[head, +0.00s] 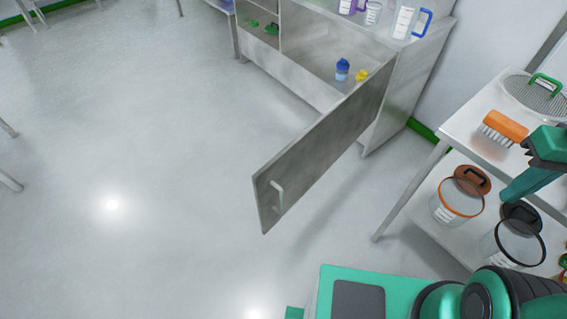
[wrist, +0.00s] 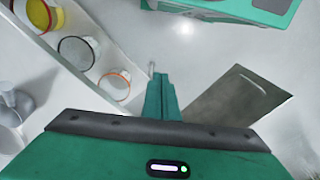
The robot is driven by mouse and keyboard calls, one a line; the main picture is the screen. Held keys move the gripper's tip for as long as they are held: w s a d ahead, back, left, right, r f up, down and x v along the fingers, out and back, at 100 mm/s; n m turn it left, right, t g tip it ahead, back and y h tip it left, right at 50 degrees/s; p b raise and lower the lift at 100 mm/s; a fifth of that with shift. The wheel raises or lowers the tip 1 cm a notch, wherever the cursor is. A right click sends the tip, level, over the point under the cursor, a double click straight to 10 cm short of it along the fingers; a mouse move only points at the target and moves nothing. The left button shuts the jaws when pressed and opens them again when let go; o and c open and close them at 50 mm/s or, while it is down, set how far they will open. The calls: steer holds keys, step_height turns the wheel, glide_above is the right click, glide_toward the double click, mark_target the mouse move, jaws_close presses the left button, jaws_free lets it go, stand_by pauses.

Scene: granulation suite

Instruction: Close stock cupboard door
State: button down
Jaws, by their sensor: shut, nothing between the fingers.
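The stock cupboard door (head: 325,150) is a grey metal panel standing wide open, swung out from the right side of the cupboard (head: 385,97) into the floor space. Its pale bar handle (head: 278,196) is near the free edge. In the wrist view the door (wrist: 228,103) shows to the right of my fingers, apart from them. My gripper (head: 506,195) is at the right in the head view, by the shelf rack and well away from the door. Its teal fingers (wrist: 160,80) are together and empty in the wrist view.
A shelf rack (head: 462,130) at the right holds an orange brush (head: 503,127), a sieve and lidded clear tubs (head: 457,200). Inside the cupboard are a blue bottle (head: 342,69) and a yellow item (head: 361,75). Jugs stand on top. The floor left of the door is clear.

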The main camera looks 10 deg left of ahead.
steer(key=w+a+f+n+y, duration=0.1)
steer(key=w+a+f+n, duration=0.2)
steer(key=w+a+n, duration=0.35)
steer(key=n+g+y, duration=0.1)
steer(key=n+y, duration=0.5)
steer(key=n, duration=1.6)
glide_toward(270, 175)
step_height(270, 175, down, 3)
steer(key=s+d, duration=0.1)
steer(key=s, duration=0.1)
steer(key=shift+w+a, duration=0.5)
steer(key=shift+a, duration=0.4)
steer(key=shift+w+a, duration=0.45)
steer(key=shift+a, duration=0.4)
